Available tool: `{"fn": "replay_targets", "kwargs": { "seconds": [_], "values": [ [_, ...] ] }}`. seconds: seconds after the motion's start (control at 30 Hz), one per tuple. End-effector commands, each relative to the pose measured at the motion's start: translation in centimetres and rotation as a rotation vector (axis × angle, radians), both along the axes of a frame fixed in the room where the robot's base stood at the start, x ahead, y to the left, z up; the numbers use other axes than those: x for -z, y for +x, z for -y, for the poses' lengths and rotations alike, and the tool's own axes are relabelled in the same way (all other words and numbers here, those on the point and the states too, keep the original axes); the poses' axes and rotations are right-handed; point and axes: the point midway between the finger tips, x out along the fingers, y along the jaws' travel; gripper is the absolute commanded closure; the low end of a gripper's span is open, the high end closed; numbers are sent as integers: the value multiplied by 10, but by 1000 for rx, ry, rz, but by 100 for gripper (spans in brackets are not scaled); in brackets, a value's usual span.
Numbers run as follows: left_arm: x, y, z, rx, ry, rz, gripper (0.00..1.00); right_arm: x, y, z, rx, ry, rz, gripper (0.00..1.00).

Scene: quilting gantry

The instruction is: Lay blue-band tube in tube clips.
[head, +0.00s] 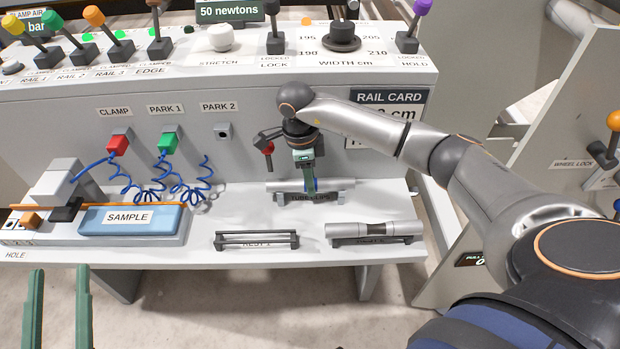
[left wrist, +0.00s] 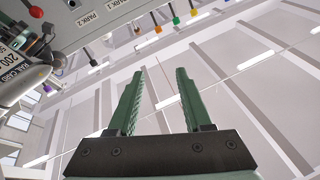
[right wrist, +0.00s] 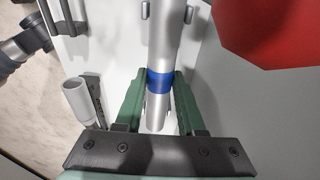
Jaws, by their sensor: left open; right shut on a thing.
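The blue-band tube (head: 340,184) is a silver tube lying level at the tube clips (head: 280,198) on the right of the white bench shelf. My right gripper (head: 310,190) points down and is shut on it. In the right wrist view the blue band (right wrist: 159,81) is between the green fingers (right wrist: 157,85). Clip prongs (right wrist: 189,14) show on both sides of the tube further along. I cannot tell whether the tube is fully seated. My left gripper (head: 60,268) is open and empty, low at the left, in front of the bench; its fingers also show in the left wrist view (left wrist: 158,72).
An empty black rest (head: 257,239) stands at the shelf's front. Another silver tube (head: 370,229) lies on a second rest to its right. A blue sample block (head: 135,219) and coiled blue hoses (head: 170,185) are at the left. The tall panel stands behind the clips.

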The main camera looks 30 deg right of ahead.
Motion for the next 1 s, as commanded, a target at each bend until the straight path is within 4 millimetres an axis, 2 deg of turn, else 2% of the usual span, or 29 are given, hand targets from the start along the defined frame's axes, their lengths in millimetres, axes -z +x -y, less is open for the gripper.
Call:
{"fn": "replay_targets", "kwargs": {
  "seconds": [0.23,0.27,0.5,0.9,1.0],
  "values": [
    [-6,-2,1,4,-2,30,50,2,0,0,1,0,0,100],
    [-7,-2,1,4,-2,31,50,2,0,0,1,0,0,59],
    [-8,-2,1,4,-1,32,50,2,0,0,1,0,0,32],
    [-6,-1,0,2,-2,11,50,-4,0,0,0,0,1,32],
    [22,5,-2,-12,6,-98,50,-19,2,-1,1,-1,4,32]
  ]
}}
